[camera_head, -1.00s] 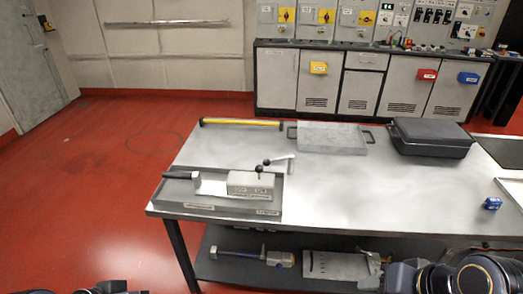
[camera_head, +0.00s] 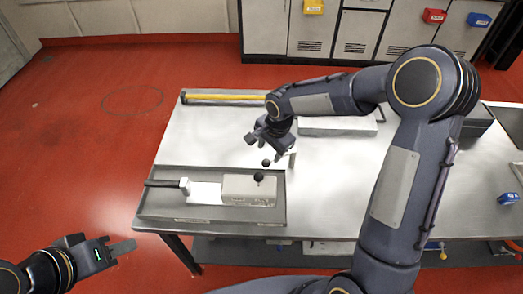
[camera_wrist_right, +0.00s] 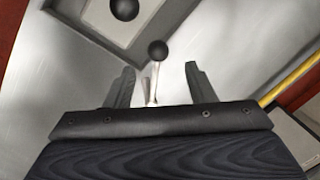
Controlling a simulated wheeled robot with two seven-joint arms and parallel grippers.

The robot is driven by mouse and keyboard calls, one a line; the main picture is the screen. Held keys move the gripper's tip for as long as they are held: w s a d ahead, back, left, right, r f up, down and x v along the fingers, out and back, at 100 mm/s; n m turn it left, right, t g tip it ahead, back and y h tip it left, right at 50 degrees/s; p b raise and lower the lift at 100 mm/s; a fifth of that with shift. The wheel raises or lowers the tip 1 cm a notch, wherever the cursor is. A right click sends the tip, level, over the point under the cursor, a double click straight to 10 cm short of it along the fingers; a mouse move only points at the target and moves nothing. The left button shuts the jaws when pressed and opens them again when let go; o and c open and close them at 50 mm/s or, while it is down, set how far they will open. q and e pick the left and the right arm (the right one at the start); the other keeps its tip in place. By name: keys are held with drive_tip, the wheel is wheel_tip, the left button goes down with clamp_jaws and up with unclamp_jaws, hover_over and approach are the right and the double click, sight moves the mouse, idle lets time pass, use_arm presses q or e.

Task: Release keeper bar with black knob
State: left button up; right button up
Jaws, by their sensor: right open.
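A pale block (camera_head: 248,190) sits in a grey tray (camera_head: 160,207) at the bench's front left. One black knob (camera_head: 258,176) stands on the block. A second black knob (camera_head: 266,162) is just behind it, on a thin pale lever that shows in the right wrist view (camera_wrist_right: 153,84). I cannot tell which knob belongs to the keeper bar. My right gripper (camera_head: 266,150) is open above the lever. In the right wrist view the lever and its knob (camera_wrist_right: 158,50) appear between and beyond the fingers; no contact is visible. My left gripper (camera_head: 122,247) is off the bench at lower left.
A black-handled tool (camera_head: 165,183) lies in the tray left of the block. A yellow bar (camera_head: 225,98) lies along the back edge. A flat grey plate (camera_head: 335,127) is behind my right arm. A blue item (camera_head: 508,198) is at the right. The bench behind the tray is mostly clear.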

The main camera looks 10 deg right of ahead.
sight(267, 161)
drive_tip(key=shift+w+a+f+p, duration=0.1)
drive_tip(key=shift+w+f+p, duration=0.1)
drive_tip(key=shift+f, duration=0.85)
drive_tip(key=shift+w+a+f+p, duration=0.1)
drive_tip(key=shift+f+p, duration=0.05)
drive_tip(key=shift+f, duration=0.9)
drive_tip(key=shift+w+a+f+p, duration=0.1)
drive_tip(key=shift+f+p, duration=0.1)
drive_tip(key=shift+f, duration=0.85)
clamp_jaws()
